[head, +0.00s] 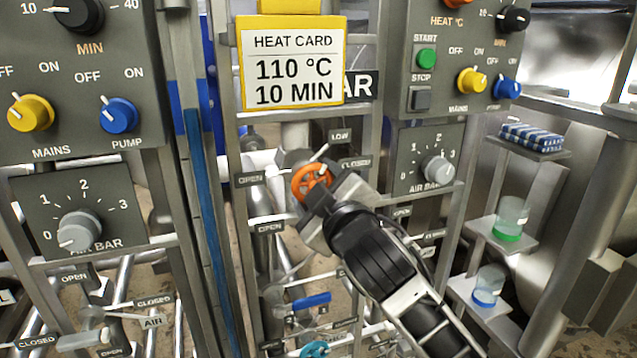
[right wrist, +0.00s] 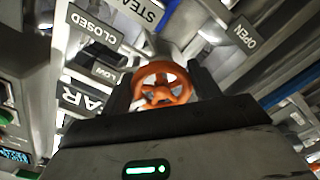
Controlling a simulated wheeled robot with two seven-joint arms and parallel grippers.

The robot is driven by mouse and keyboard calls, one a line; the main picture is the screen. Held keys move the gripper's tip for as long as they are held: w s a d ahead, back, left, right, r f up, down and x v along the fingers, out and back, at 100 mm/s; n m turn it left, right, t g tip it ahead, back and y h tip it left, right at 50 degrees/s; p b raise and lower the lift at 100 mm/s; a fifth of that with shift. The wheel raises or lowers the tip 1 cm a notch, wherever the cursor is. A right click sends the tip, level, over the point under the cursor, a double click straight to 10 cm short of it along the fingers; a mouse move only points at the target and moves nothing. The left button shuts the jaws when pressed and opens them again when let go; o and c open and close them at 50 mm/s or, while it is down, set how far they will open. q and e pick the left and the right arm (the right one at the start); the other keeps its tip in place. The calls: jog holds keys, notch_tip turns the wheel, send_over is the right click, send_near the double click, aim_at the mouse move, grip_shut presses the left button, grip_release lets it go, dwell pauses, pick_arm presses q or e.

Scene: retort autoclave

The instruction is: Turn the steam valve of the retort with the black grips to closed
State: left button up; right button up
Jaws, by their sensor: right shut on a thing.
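The orange steam valve handwheel (head: 309,181) sits on the pipework in the middle of the head view, between an OPEN label (head: 251,179) on its left and a CLOSED label (head: 356,163) on its right. My right gripper (head: 317,192) reaches up to it from the lower right and is shut on the wheel, partly covering its lower right side. In the right wrist view the orange wheel (right wrist: 163,84) shows between the two dark fingers, with a STEAM label (right wrist: 137,12) beyond it. My left gripper is not in view. I cannot make out black grips on this retort.
A heat card (head: 293,62) hangs above the valve. Control panels with knobs stand left (head: 75,85) and right (head: 450,60). A blue lever (head: 305,301) and a teal handle (head: 314,349) lie below. Small shelves at right hold two jars (head: 511,215) and a blue striped packet (head: 531,138).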

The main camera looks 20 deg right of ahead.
jog(key=m+p, duration=0.1)
jog(key=m, duration=0.3)
jog(key=shift+a+m, duration=0.15)
jog(key=shift+m, duration=0.25)
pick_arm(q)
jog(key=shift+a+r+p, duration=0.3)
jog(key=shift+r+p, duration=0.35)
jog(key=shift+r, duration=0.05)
pick_arm(e)
jog(key=shift+a+m, duration=0.15)
jog(key=shift+m, duration=2.05)
jog(key=o, duration=1)
jog(key=shift+c, duration=0.2)
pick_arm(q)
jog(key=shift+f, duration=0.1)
pick_arm(e)
jog(key=shift+f, duration=0.1)
